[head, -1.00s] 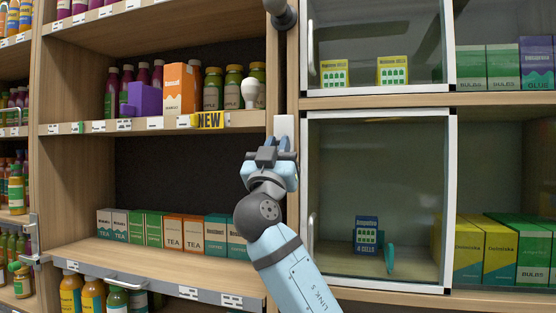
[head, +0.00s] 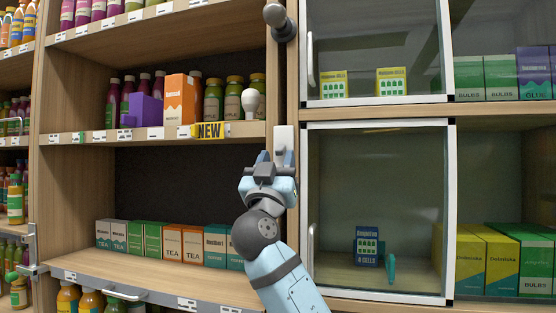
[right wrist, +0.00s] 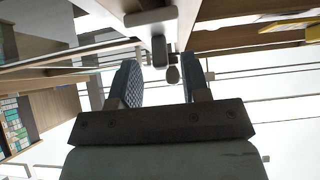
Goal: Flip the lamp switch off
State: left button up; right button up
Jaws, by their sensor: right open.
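A pale switch plate (head: 283,139) is on the wooden post between the open shelves and the glass cabinets. Its lower part is hidden behind my right gripper, so I cannot tell the switch's position. My right gripper (head: 275,160) is open and points up at the plate's lower end; I cannot tell if it touches. In the right wrist view, a dark block (right wrist: 158,50) and a small rounded piece (right wrist: 172,75) show beyond and between the open fingers (right wrist: 163,80). My left gripper is out of view.
A dark cylinder (head: 276,16) sticks out from the post above. Glass cabinet doors with white frames (head: 451,210) and a handle (head: 311,240) are close on the right. Shelves with a yellow NEW tag (head: 209,130), bottles and tea boxes are on the left.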

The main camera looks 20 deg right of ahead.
pick_arm(q)
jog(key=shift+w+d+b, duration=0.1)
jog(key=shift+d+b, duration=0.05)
jog(key=shift+b, duration=0.55)
pick_arm(e)
jog(key=v, duration=1.2)
jog(key=shift+s+f, duration=0.2)
jog(key=shift+f, duration=0.05)
jog(key=shift+a+f, duration=0.1)
jog(key=shift+a, duration=0.05)
